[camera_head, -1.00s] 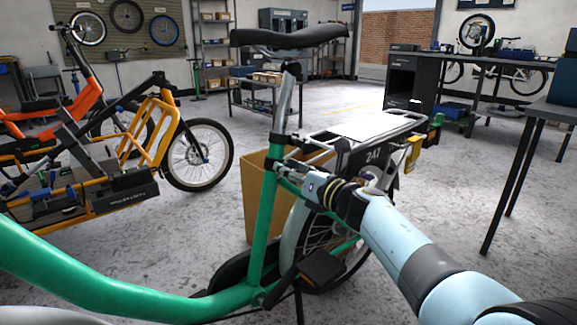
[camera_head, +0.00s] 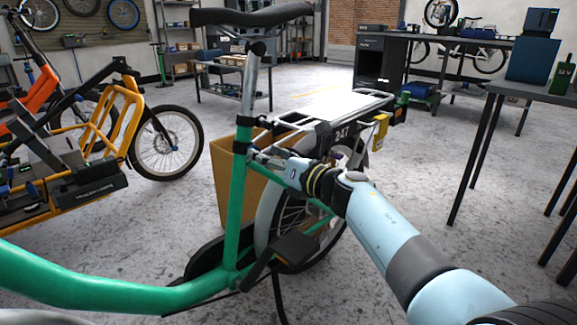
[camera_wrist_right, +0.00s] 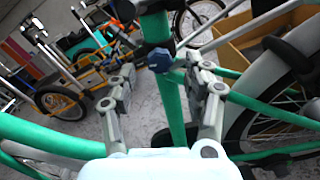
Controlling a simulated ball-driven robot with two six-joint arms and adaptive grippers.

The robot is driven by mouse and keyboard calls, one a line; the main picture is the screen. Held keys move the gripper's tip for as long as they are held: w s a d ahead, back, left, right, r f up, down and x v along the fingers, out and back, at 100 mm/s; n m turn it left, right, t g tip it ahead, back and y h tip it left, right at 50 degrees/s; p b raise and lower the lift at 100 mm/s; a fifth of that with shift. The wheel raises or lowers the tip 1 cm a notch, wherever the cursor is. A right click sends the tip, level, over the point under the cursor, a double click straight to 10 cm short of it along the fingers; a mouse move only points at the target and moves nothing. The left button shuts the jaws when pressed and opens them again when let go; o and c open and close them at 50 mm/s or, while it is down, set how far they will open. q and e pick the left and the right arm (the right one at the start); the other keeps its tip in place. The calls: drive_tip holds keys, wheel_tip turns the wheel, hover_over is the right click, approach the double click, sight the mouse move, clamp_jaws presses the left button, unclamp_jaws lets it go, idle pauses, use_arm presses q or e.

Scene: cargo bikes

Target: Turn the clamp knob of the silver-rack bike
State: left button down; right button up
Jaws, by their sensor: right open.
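The silver-rack bike has a green frame (camera_head: 236,210) and a silver rear rack (camera_head: 338,104). Its clamp knob (camera_wrist_right: 160,60) is small, dark blue and faceted. It sits in front of the green seat tube, just below the black collar, in the right wrist view. My right gripper (camera_wrist_right: 163,74) is open, one finger on each side of the tube, with the knob between and slightly beyond the fingertips. No finger clearly touches it. In the head view my right gripper (camera_head: 262,158) is beside the seat tube, and the knob cannot be made out. My left gripper is not in view.
A black saddle (camera_head: 252,14) is above on its post. A tan box (camera_head: 228,185) stands behind the seat tube. An orange-yellow cargo bike (camera_head: 110,125) is at left. A dark table (camera_head: 500,90) stands at right. Open floor lies between.

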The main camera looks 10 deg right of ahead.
drive_tip(key=v, duration=0.8)
drive_tip(key=shift+s+d, duration=0.25)
drive_tip(key=shift+w+a+f+n+b, duration=0.1)
drive_tip(key=shift+w+a+n+b, duration=1.15)
drive_tip(key=shift+w+n+b, duration=0.4)
drive_tip(key=shift+w+a+n+b, duration=1.3)
drive_tip(key=shift+w+n+b, duration=0.25)
drive_tip(key=shift+w+n, duration=0.2)
drive_tip(key=shift+w+a+f+n+b, duration=0.1)
drive_tip(key=shift+w+a+n+b, duration=1.15)
drive_tip(key=shift+w+n+b, duration=0.4)
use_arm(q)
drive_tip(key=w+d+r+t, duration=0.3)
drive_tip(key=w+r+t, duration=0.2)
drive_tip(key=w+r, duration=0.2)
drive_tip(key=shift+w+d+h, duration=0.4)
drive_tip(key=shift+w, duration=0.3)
use_arm(e)
drive_tip(key=shift+r, duration=0.1)
